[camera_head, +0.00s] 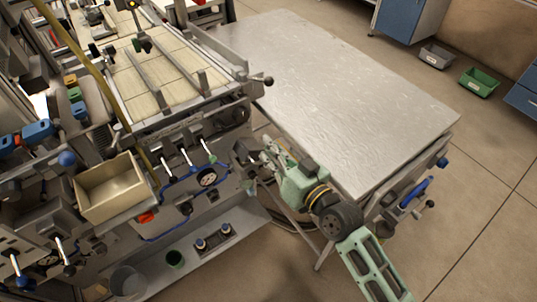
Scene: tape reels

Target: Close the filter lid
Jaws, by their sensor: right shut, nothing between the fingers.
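My right gripper (250,155) reaches in from the lower right, with its pale green arm behind it. It is shut and empty. Its fingertips are near the right end of the machine's front panel (228,188), beside the steel table's left edge; I cannot tell whether they touch the panel. I cannot make out for certain which part is the filter lid, or whether it is open. My left gripper is not in view.
A bare steel table (335,85) stands right of the machine. The panel carries levers and a gauge (208,179). A tan open box (112,188) is at left. A grey bin (436,56) and a green bin (478,83) lie on the far floor.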

